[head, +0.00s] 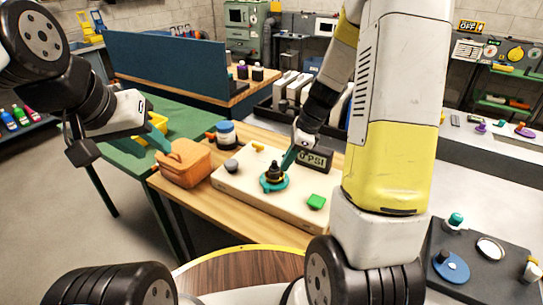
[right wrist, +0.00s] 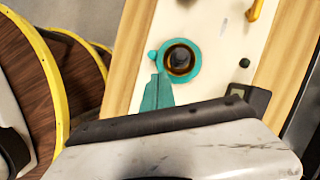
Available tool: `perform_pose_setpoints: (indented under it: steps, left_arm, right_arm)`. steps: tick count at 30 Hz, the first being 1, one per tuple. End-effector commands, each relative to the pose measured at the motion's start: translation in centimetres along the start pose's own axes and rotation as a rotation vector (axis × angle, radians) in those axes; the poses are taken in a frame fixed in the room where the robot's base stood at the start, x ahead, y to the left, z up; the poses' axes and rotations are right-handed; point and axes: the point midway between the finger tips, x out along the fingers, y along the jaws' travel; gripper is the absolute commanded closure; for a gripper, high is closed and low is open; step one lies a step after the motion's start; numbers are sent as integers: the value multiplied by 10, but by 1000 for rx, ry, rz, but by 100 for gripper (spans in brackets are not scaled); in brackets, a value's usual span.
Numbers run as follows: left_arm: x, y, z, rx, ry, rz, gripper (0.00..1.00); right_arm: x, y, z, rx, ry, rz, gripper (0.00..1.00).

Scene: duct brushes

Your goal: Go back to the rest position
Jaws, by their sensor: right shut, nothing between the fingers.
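My right gripper (head: 288,160) is shut and empty, with its teal fingers pointing down at the white board (head: 235,183) on the wooden table. Its tips are close beside a black knob (head: 273,172) set in a teal ring (head: 273,184). In the right wrist view the shut fingers (right wrist: 157,88) lie just below the left side of the ring (right wrist: 194,72); I cannot tell whether they touch it. My left gripper (head: 158,133) is raised at the left, with its teal fingers apart and empty, near an orange-brown bag (head: 186,163).
A blue-and-white jar (head: 226,133) is at the table's back left. A dark tray (head: 480,270) with parts is at right.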

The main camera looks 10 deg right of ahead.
Motion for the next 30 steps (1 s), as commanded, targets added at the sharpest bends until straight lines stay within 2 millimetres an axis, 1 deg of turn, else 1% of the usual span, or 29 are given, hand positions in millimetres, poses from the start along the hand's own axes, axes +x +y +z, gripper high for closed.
perform_pose_setpoints:
  steps: [4,5,8,9,11,12,15,18,21,25,27,30]
  left_arm:
    - [0,0,0,0,0,0,64]
    - [0,0,0,0,0,0,64]
    - [0,0,0,0,0,0,64]
    - [0,0,0,0,0,0,64]
    - [0,0,0,0,0,0,64]
    - [0,0,0,0,0,0,64]
    - [0,0,0,0,0,0,64]
    - [0,0,0,0,0,0,64]
    - [0,0,0,0,0,0,64]
    - [0,0,0,0,0,0,64]
    - [0,0,0,0,0,0,64]
    - [0,0,0,0,0,0,64]
  right_arm:
    - [-16,4,3,-48,-3,-9,100]
    - [-21,6,6,-81,-3,-16,100]
    - [-48,18,20,-254,0,-52,100]
    - [-61,24,26,-346,4,-73,100]
    - [-82,37,36,-505,18,-105,100]
    - [-95,47,41,-615,31,-126,100]
    - [-126,71,52,-885,81,-179,100]
    - [-151,98,58,-1149,150,-224,100]
    - [-173,123,60,-1400,240,-261,100]
    - [-191,150,59,-1660,361,-285,100]
    - [-197,160,57,-1760,414,-288,100]
    - [-202,168,55,-1851,468,-287,100]
